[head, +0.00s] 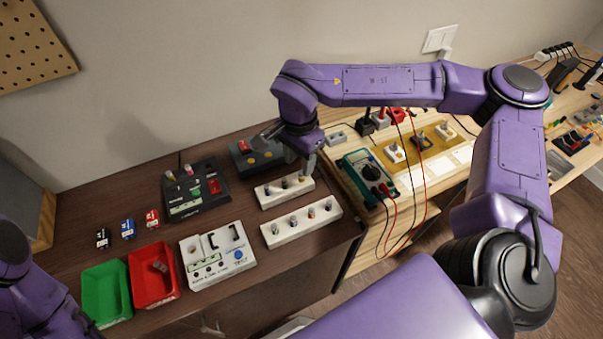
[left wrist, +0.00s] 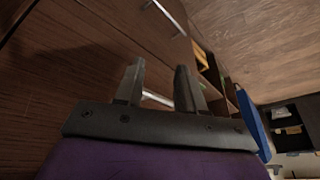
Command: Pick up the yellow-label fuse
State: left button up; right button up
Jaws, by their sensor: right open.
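Two white fuse blocks stand on the dark bench in the head view. The rear block (head: 268,203) and the front block (head: 300,233) each hold several small upright fuses. Their label colours are too small to read, so I cannot tell which fuse has the yellow label. My right gripper (head: 286,157) is open and empty, just above and behind the rear block. One finger hangs close to that block's right end. In the left wrist view, my left gripper (left wrist: 159,72) has its fingers apart with nothing between them.
A green bin (head: 105,302) and a red bin (head: 170,294) with a small item inside stand at the front left. A white tester (head: 205,273) sits beside them, with a black device (head: 211,199) behind. A teal multimeter (head: 352,183) with leads stands right of the blocks.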

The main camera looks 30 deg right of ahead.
aim_at(301, 172)
jog(key=f, duration=0.1)
jog(key=f+p, duration=0.1)
jog(key=f, duration=0.1)
jog(key=d+f, duration=0.1)
jog(key=f, duration=0.1)
jog(key=shift+w+f+p, duration=0.1)
jog(key=shift+w+p, duration=0.25)
jog(key=shift+w, duration=0.05)
jog(key=shift+f, duration=0.45)
grip_shut()
